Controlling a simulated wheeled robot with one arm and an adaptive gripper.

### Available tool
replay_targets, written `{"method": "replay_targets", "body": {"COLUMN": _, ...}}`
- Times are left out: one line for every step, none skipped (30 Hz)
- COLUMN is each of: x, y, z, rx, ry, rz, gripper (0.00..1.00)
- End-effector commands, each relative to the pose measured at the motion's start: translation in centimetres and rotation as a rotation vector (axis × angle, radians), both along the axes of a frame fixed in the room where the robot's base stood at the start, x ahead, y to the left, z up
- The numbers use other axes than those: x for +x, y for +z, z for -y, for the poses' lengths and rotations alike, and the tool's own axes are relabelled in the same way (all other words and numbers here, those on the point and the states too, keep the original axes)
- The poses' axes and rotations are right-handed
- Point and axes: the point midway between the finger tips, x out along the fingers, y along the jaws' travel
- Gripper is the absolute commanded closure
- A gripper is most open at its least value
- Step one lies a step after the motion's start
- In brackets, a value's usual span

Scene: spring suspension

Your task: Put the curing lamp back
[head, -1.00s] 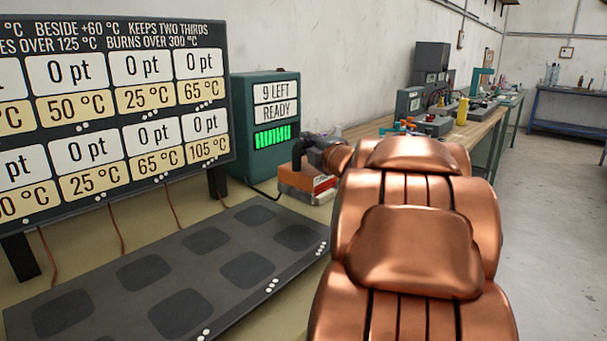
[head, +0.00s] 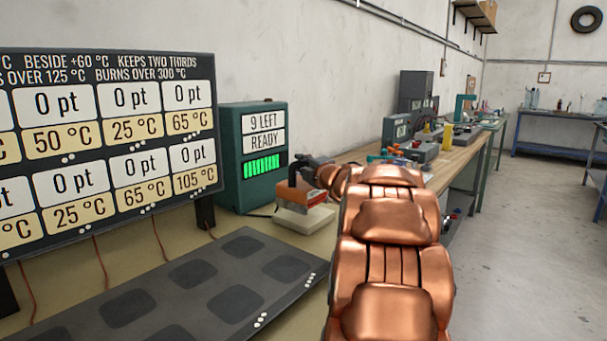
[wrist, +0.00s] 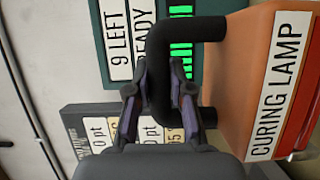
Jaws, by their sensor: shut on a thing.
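The curing lamp (head: 301,190) is an orange block with a dark bent handle, near the green counter box in the head view. In the wrist view the lamp's labelled side (wrist: 245,95) fills the right, with its handle (wrist: 210,45) reaching left. My gripper (wrist: 162,72) is shut on the handle, one finger on each side. In the head view my gripper (head: 312,168) is small and dark. A pale low base (head: 304,220) shows below the lamp; I cannot tell whether they touch.
The green box (head: 252,155) reading "9 LEFT READY" stands behind the lamp. A dark mat with several pads (head: 190,295) lies front left, below a temperature board (head: 108,150). A bench with tools (head: 445,140) runs away at right. The floor at far right is clear.

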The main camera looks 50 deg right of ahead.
Motion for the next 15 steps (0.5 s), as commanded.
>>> {"method": "replay_targets", "body": {"x": 0.5, "y": 0.1, "z": 0.6, "rx": -0.001, "ry": 0.001, "rz": 0.003, "gripper": 1.00}}
{"method": "replay_targets", "body": {"x": 0.7, "y": 0.1, "z": 0.9, "rx": -0.001, "ry": 0.001, "rz": 0.004, "gripper": 1.00}}
{"method": "replay_targets", "body": {"x": 1.0, "y": 0.1, "z": 1.2, "rx": -0.001, "ry": 0.000, "rz": 0.004, "gripper": 1.00}}
{"method": "replay_targets", "body": {"x": 1.2, "y": 0.1, "z": 1.5, "rx": -0.001, "ry": 0.001, "rz": 0.003, "gripper": 1.00}}
{"method": "replay_targets", "body": {"x": 1.4, "y": 0.0, "z": 1.7, "rx": -0.001, "ry": 0.001, "rz": 0.002, "gripper": 1.00}}
{"method": "replay_targets", "body": {"x": 1.6, "y": -0.1, "z": 2.0, "rx": -0.001, "ry": 0.001, "rz": 0.002, "gripper": 1.00}}
{"method": "replay_targets", "body": {"x": 1.7, "y": -0.1, "z": 2.2, "rx": -0.001, "ry": 0.000, "rz": 0.002, "gripper": 1.00}}
{"method": "replay_targets", "body": {"x": 1.9, "y": -0.2, "z": 2.4, "rx": -0.001, "ry": 0.000, "rz": 0.002, "gripper": 1.00}}
{"method": "replay_targets", "body": {"x": 2.0, "y": -0.2, "z": 2.6, "rx": -0.001, "ry": 0.000, "rz": 0.002, "gripper": 1.00}}
{"method": "replay_targets", "body": {"x": 2.1, "y": -0.2, "z": 2.7, "rx": -0.001, "ry": 0.000, "rz": 0.003, "gripper": 1.00}}
{"method": "replay_targets", "body": {"x": 2.1, "y": -0.1, "z": 2.8, "rx": -0.001, "ry": 0.000, "rz": 0.003, "gripper": 1.00}}
{"method": "replay_targets", "body": {"x": 2.2, "y": -0.1, "z": 2.8, "rx": -0.001, "ry": 0.000, "rz": 0.003, "gripper": 1.00}}
{"method": "replay_targets", "body": {"x": 2.2, "y": -0.2, "z": 2.9, "rx": -0.001, "ry": 0.000, "rz": 0.003, "gripper": 1.00}}
{"method": "replay_targets", "body": {"x": 2.2, "y": -0.4, "z": 2.9, "rx": -0.001, "ry": 0.000, "rz": 0.003, "gripper": 1.00}}
{"method": "replay_targets", "body": {"x": 2.2, "y": -0.8, "z": 2.9, "rx": -0.001, "ry": 0.000, "rz": 0.002, "gripper": 1.00}}
